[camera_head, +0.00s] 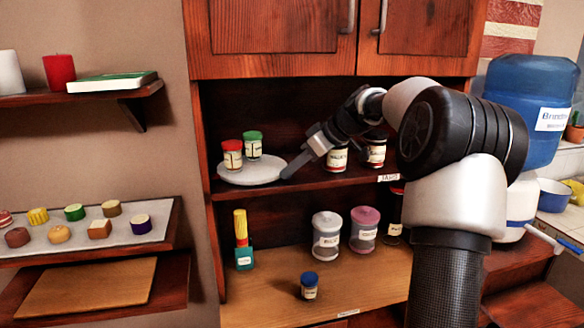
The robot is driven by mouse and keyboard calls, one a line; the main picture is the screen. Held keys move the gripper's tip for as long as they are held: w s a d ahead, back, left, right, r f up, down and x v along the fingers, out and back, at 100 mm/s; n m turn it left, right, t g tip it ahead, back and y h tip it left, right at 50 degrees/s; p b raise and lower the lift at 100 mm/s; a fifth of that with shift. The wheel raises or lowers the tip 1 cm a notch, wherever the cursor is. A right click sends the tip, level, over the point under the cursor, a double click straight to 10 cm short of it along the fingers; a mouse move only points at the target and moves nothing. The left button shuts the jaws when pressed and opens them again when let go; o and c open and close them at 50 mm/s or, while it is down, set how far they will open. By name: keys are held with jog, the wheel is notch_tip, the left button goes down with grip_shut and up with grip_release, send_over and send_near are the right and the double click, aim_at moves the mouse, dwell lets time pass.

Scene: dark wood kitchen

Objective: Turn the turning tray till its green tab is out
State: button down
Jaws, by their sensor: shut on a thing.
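The turning tray (247,176) is a pale round disc on the cupboard's upper shelf. A red-lidded jar (232,156) and a green-lidded jar (252,146) stand on its back half. I see no green tab on the rim that shows. My gripper (290,171) reaches in from the right and is shut at the tray's right edge. The fingers hide the part of the rim they hold.
Two labelled jars (337,158) stand on the same shelf, behind and right of my gripper. Below are two canisters (327,240), a blue-lidded jar (309,288) and a yellow-and-green bottle (243,240). The cupboard's left side wall (205,165) is close to the tray.

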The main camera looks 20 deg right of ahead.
dwell(0.3)
jog(key=c, duration=1.6)
grip_release()
jog(key=shift+c, duration=0.2)
jog(key=v, duration=1.7)
jog(key=shift+p, duration=0.35)
jog(key=shift+s+r, duration=0.1)
jog(key=shift+c, duration=0.2)
